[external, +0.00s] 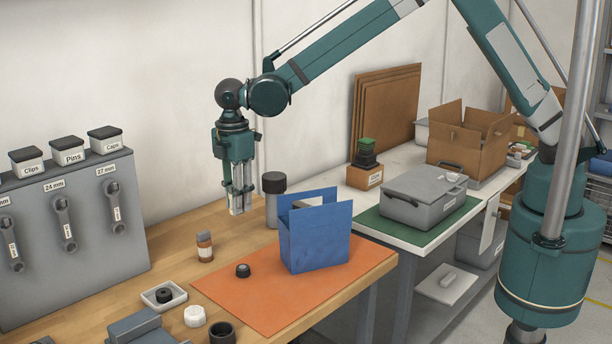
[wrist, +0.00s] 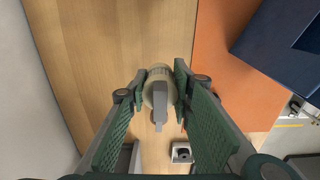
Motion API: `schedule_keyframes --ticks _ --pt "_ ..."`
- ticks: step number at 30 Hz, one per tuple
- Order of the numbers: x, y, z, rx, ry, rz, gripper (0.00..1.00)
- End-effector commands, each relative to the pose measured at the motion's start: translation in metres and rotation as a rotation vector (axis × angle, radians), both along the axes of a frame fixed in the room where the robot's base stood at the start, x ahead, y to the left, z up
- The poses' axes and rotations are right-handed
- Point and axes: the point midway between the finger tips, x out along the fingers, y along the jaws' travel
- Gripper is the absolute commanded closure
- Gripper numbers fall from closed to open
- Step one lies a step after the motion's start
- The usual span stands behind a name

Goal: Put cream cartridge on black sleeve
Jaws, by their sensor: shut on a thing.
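The cream cartridge (wrist: 159,74) is held between the two fingers of my gripper (wrist: 158,92) in the wrist view. A grey bar-like part shows across its near side. In the external view my gripper (external: 238,207) points down above the wooden table, with a pale bit of the cartridge at its fingertips. A black open-topped cylinder (external: 222,334), which may be the black sleeve, stands at the front edge of the picture, cut off below. I cannot tell for sure which is the sleeve.
A blue open box (external: 315,240) stands on the orange mat (external: 300,307). Bare wood lies left of the mat.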

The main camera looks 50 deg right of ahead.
Motion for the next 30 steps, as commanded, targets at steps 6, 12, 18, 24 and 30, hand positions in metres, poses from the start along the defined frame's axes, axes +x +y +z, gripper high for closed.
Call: schedule_keyframes --ticks 6,12,18,24,30 --pt "0.000 0.000 0.000 0.000 0.000 0.000 0.89" --pt "-0.004 0.006 0.001 0.000 0.000 0.001 0.89" --pt "-0.019 0.030 0.003 0.000 0.000 0.003 0.89" --pt "-0.050 0.073 0.007 0.000 0.000 0.004 0.89" --pt "-0.091 0.124 0.011 0.000 0.000 0.005 0.89"
